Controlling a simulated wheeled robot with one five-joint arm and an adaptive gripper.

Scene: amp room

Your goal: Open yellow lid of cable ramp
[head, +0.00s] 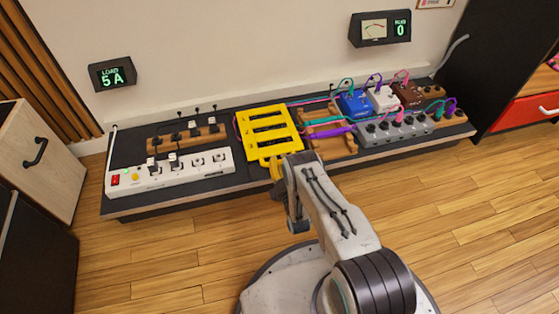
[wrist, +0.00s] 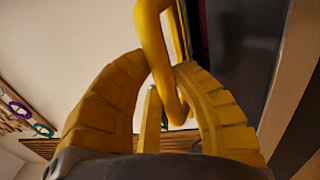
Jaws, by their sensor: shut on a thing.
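The yellow lid (head: 271,133) of the cable ramp, with several long slots, looks down flat in the middle of the low black platform. Its handle loop (head: 266,159) is at the front edge. My gripper (head: 279,171) is at that front edge, partly hidden by my arm. In the wrist view my ribbed yellow fingers (wrist: 163,68) close around the yellow handle bar (wrist: 152,40), which runs down between them. Whatever lies under the lid is mostly hidden.
A white power strip (head: 170,172) with plugs lies left of the lid. Wooden cable racks (head: 334,146), a purple marker-like piece and effect pedals (head: 354,104) with cables stand to the right. The black platform (head: 240,185) has a bare front strip. Open wood floor lies in front.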

